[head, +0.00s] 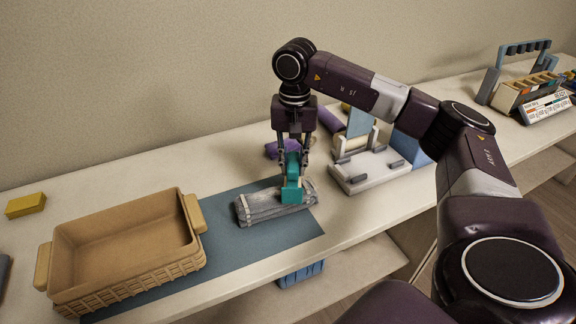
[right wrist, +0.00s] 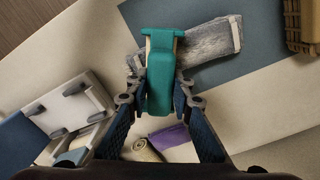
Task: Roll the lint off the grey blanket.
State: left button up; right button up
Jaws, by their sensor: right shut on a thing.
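The grey blanket (head: 258,208) lies folded in a low bundle on the blue mat (head: 240,255), in the middle of the head view. It also shows in the right wrist view (right wrist: 212,42), partly covered by a teal lint roller. My right gripper (head: 291,162) points down and is shut on the teal lint roller (head: 292,190). The roller also shows in the right wrist view (right wrist: 160,72). Its lower end is at the blanket's right part; I cannot tell whether it touches. Lint on the blanket is too small to make out. My left gripper is out of view.
A tan basket (head: 120,250) stands left on the mat, with a yellow block (head: 25,205) behind it. A white and blue device (head: 372,168) stands right of the blanket. Purple rolled items (head: 328,118) lie behind. A caddy (head: 528,90) is at the far right.

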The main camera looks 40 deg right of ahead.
jog(key=shift+w+a, duration=0.2)
jog(key=shift+a, duration=0.5)
jog(key=shift+w+a, duration=0.2)
jog(key=shift+a, duration=0.45)
jog(key=shift+w+a, duration=0.2)
jog(key=shift+a, duration=0.5)
jog(key=shift+a+p, duration=0.1)
jog(key=shift+p, duration=0.2)
jog(key=shift+w+a, duration=0.3)
jog(key=shift+a, duration=0.55)
jog(key=shift+w+a, duration=0.15)
jog(key=shift+a, duration=0.4)
jog(key=shift+w+a, duration=0.15)
jog(key=shift+a, duration=0.4)
jog(key=shift+w+a, duration=0.2)
jog(key=shift+a, duration=0.5)
jog(key=shift+w+a, duration=0.25)
jog(key=shift+a, duration=0.4)
jog(key=shift+w+a, duration=0.2)
jog(key=shift+a, duration=0.5)
jog(key=shift+r, duration=0.1)
